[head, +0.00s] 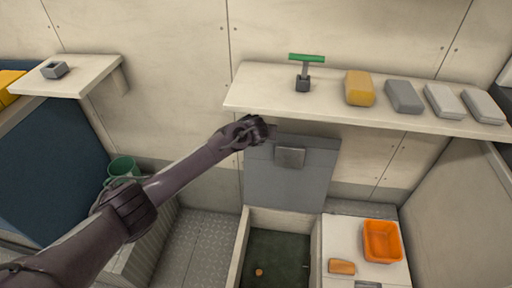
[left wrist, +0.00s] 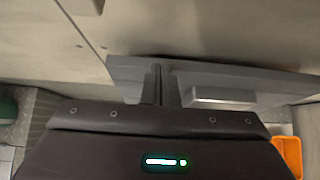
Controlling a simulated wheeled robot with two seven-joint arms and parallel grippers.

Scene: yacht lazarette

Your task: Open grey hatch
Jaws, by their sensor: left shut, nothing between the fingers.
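The grey hatch (head: 290,180) stands upright against the back wall, hinged side down, with its block-like handle (head: 290,157) near the top edge. The opening (head: 275,262) in front of it is uncovered, with a dark green floor inside. My left gripper (head: 266,131) is shut and empty at the hatch's upper left corner; I cannot tell whether it touches. In the left wrist view, the closed fingers (left wrist: 160,85) show before the hatch (left wrist: 215,76), with the handle (left wrist: 222,97) to their right. My right gripper is not in view.
An orange bin (head: 382,241) stands right of the opening. A small orange object (head: 259,272) lies inside it. A green bucket (head: 123,168) is at left.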

